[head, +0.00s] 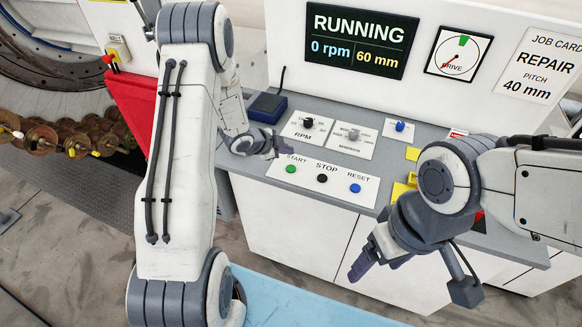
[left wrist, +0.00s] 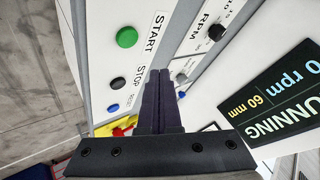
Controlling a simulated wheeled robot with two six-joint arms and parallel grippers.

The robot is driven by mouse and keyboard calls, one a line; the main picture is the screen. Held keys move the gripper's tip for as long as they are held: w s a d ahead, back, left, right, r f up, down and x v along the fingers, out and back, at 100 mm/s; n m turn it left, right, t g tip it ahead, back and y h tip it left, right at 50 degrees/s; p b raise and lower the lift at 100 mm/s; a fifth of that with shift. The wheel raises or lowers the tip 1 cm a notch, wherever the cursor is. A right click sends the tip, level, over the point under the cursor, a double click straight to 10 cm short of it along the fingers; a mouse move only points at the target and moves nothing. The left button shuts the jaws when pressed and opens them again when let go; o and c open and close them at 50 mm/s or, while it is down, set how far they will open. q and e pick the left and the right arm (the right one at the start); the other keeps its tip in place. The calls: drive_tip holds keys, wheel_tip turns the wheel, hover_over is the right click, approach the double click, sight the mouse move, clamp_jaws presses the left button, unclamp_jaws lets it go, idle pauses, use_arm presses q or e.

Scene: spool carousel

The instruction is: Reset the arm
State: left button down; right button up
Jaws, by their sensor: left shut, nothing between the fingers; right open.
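My left gripper (head: 279,146) is shut and empty above the console (head: 250,163), just behind the START label. In the left wrist view its fingers (left wrist: 159,75) are together, beside the STOP label. The green START button (head: 291,169), black STOP button (head: 322,178) and blue RESET button (head: 355,188) sit in a row on a white plate. In the left wrist view the green button (left wrist: 127,37) and black button (left wrist: 118,83) are clear of the fingers. My right gripper (head: 376,268) is open and empty in front of the console's front face.
The screen (head: 361,39) reads RUNNING, 0 rpm, 60 mm. A DRIVE dial (head: 458,53) and a job card (head: 540,67) reading REPAIR, PITCH 40 mm are beside it. The RPM knob (head: 307,122) and a grey knob (head: 353,134) stand behind the buttons. Spools (head: 42,138) are at left.

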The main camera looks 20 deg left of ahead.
idle(0.5)
use_arm(q)
drive_tip(key=s+d+r+n+g+y+b, duration=0.35)
drive_tip(key=s+d+r+b, duration=0.3)
drive_tip(key=s+d, duration=0.55)
drive_tip(key=s+d+r+n+g+b, duration=0.1)
drive_tip(key=s+d+g, duration=0.1)
drive_tip(key=s, duration=1)
drive_tip(key=s+d+r+n+g+b, duration=0.1)
drive_tip(key=s+d, duration=0.3)
drive_tip(key=s, duration=0.7)
drive_tip(key=shift+s+d+r+n+g+b, duration=0.25)
drive_tip(key=shift+s+d+n+g+b, duration=0.15)
drive_tip(key=shift+n+g, duration=0.4)
